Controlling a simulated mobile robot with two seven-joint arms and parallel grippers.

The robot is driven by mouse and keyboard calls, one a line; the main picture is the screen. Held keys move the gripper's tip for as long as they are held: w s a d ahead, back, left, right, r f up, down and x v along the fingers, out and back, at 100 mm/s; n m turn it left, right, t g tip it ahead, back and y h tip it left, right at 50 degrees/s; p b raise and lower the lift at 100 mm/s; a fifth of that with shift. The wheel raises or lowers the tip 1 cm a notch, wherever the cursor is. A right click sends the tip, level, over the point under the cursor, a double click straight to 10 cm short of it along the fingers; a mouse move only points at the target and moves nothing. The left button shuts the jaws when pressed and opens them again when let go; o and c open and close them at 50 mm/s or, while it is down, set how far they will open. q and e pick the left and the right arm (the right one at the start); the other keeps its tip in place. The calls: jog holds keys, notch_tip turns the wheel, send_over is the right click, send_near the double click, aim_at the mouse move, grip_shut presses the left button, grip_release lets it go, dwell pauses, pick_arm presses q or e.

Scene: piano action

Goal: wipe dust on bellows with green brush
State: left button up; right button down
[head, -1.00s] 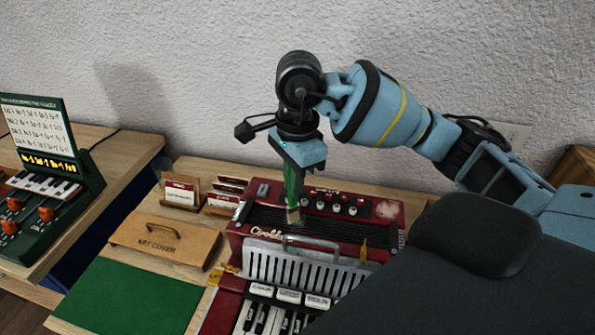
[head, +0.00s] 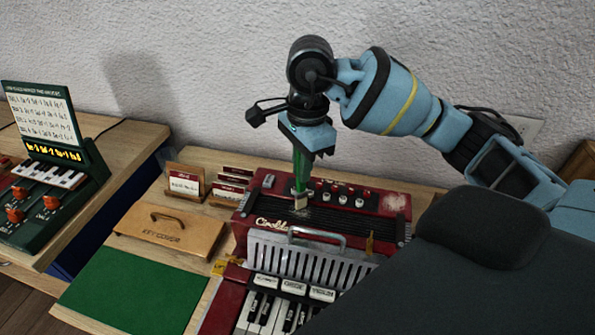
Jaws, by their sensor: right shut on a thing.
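The green brush (head: 301,172) is held upright with its pale bristles down. My right gripper (head: 303,152) is shut on its upper part. The bristle tip is at the black bellows (head: 330,217) of the red accordion (head: 395,203), near its left part; I cannot tell for sure whether it touches. My left gripper is not in view.
A silver grille with a handle (head: 310,260) and a keyboard (head: 270,312) lie in front of the bellows. A wooden key cover (head: 170,232), card holders (head: 184,184) and a green mat (head: 130,290) are to the left. A dark padded shape covers the lower right.

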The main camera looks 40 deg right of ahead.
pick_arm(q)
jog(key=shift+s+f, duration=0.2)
pick_arm(e)
jog(key=shift+w+d, duration=0.3)
jog(key=shift+d, duration=0.05)
jog(key=shift+r, duration=0.1)
